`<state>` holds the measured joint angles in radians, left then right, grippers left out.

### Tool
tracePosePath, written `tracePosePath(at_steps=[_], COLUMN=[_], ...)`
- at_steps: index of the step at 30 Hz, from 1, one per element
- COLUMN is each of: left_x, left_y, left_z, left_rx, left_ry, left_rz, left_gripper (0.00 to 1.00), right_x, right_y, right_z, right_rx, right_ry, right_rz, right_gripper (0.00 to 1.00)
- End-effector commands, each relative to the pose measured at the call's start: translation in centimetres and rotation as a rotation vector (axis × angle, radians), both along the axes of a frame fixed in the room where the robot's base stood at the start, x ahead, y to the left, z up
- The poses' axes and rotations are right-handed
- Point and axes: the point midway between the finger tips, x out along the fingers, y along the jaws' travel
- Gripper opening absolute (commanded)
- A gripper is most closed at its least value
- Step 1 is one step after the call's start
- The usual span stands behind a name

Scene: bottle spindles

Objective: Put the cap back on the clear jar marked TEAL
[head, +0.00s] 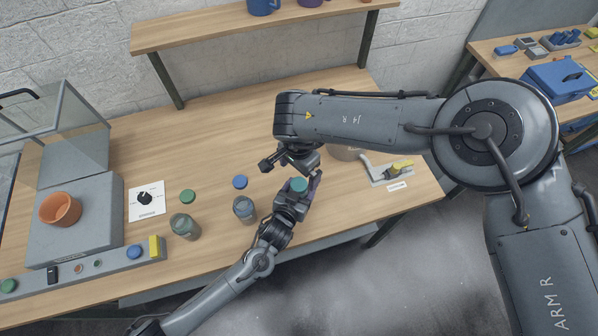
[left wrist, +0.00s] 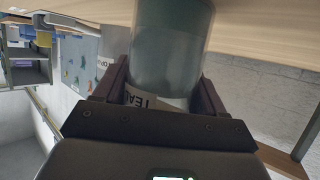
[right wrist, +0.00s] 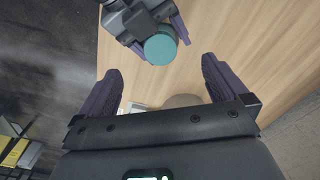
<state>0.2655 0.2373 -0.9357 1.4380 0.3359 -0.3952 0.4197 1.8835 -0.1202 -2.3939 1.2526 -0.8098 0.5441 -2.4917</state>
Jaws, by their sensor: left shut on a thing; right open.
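My left gripper (head: 296,196) is shut on the clear jar marked TEAL (left wrist: 168,62), over the table's front part. Part of the jar's label shows between the fingers in the left wrist view. A teal cap (head: 298,184) is at the top of this jar; it also shows in the right wrist view (right wrist: 160,48). I cannot tell whether it is screwed tight. My right gripper (head: 288,160) is close by the jar in the head view. In the right wrist view its fingers are open and empty, with the teal cap beyond them.
Two capless-looking jars (head: 184,227) (head: 244,209) stand left of my left gripper, with a green cap (head: 187,196) and a blue cap (head: 240,182) behind them. A dial card (head: 147,201) and an orange pot (head: 60,209) are further left. The table's back middle is clear.

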Motion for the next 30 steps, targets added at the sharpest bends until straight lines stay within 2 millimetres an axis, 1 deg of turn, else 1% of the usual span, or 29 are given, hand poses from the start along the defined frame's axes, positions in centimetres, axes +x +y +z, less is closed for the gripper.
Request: tracePosePath(at_steps=[1,9,15,21,30], left_x=[0.0,0.0,0.0,0.0,0.0], left_y=[0.0,0.0,0.0,0.0,0.0], left_z=[0.0,0.0,0.0,0.0,0.0], left_rx=[0.0,0.0,0.0,0.0,0.0], left_ry=[0.001,0.001,0.001,0.001,0.001], left_rz=[0.0,0.0,0.0,0.0,0.0], left_gripper=[0.0,0.0,0.0,0.0,0.0], right_x=[0.1,0.1,0.1,0.1,0.0], right_y=[0.0,0.0,0.0,0.0,0.0], right_z=[1.0,5.9,8.6,9.9,10.0], right_rx=[0.0,0.001,0.0,0.0,0.0], right_ry=[-0.004,-0.004,-0.004,-0.001,-0.001], right_rz=[0.0,-0.001,-0.001,-0.001,-0.001], right_gripper=[1.0,1.0,1.0,1.0,1.0])
